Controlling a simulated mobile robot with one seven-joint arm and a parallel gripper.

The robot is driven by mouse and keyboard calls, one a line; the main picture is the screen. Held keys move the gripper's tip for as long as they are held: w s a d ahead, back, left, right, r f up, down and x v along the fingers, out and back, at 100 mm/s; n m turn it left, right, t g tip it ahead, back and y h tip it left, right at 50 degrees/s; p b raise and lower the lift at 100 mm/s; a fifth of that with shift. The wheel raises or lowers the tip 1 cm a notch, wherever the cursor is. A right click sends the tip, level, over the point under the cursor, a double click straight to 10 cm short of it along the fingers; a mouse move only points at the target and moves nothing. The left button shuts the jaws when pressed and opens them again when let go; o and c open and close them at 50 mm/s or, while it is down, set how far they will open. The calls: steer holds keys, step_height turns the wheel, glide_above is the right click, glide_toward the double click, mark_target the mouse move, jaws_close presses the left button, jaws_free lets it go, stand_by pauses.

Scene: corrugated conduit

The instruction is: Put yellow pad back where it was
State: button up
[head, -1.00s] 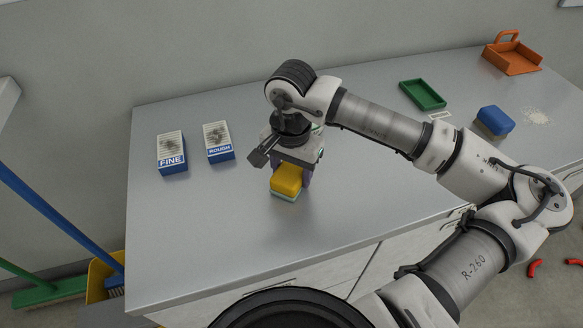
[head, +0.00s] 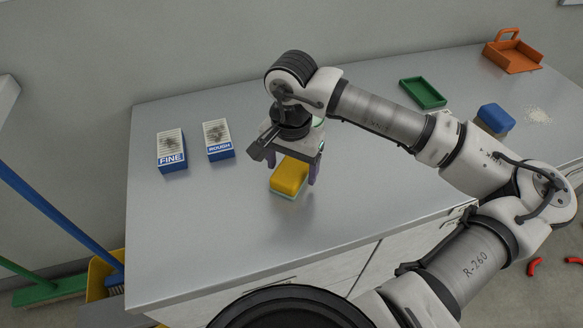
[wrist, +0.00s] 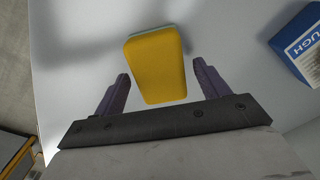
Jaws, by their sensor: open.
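The yellow pad (head: 289,177), with a thin pale green underside, is on or just above the grey counter, left of its middle. My gripper (head: 293,166) is over it with the jaws apart. In the wrist view the pad (wrist: 157,65) lies between the two purple fingers of my gripper (wrist: 161,72), with a gap on each side. In the head view the gripper body hides part of the pad's far end.
Blocks labelled FINE (head: 171,150) and ROUGH (head: 218,139) stand to the left; ROUGH also shows in the wrist view (wrist: 300,45). A green tray (head: 423,93), a blue-topped pad (head: 495,118), white grains (head: 538,115) and an orange dustpan (head: 512,53) are at the right.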

mark_target(291, 168)
step_height(291, 168, up, 11)
steer(key=b, duration=0.1)
steer(key=shift+f, duration=0.1)
stand_by(0.5)
